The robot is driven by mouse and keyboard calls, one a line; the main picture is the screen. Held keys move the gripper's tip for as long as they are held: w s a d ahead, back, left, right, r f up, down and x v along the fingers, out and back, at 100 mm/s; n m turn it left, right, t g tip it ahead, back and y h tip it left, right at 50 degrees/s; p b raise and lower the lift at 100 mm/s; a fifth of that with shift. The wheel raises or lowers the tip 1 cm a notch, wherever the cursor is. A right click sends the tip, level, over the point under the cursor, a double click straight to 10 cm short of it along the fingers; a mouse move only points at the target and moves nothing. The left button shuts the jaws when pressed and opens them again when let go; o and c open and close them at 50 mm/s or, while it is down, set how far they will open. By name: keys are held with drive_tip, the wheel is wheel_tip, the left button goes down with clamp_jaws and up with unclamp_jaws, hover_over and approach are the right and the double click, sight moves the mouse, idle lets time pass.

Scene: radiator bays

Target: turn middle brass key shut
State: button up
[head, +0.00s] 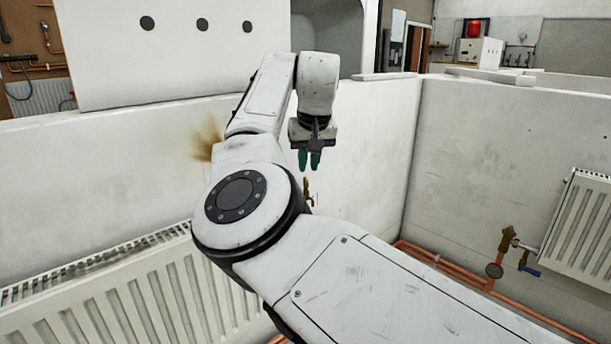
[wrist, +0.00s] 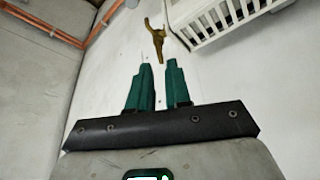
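A brass key (head: 308,190) shows low on the white wall in the head view, partly hidden by my arm. The wrist view shows a forked brass key (wrist: 156,38) just ahead of the fingertips, next to a white radiator. I cannot tell from these frames whether it is the middle one of a row. My gripper (head: 309,165) has two teal fingers pointing down, above the key and apart from it. In the wrist view my gripper (wrist: 160,66) has a gap between its fingers and nothing in it.
A white radiator (head: 130,300) stands at the lower left. Another radiator (head: 585,225) hangs on the right wall beside a brass valve (head: 507,240) with a blue lever. Copper pipes (head: 490,286) run along the wall foot. The low wall (head: 370,150) stands behind my gripper.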

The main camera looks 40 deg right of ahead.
sight(307, 182)
drive_tip(key=shift+p+x, duration=0.3)
drive_tip(key=shift+x, duration=2.45)
drive_tip(key=shift+d, duration=0.1)
drive_tip(key=shift+c, duration=0.2)
clamp_jaws()
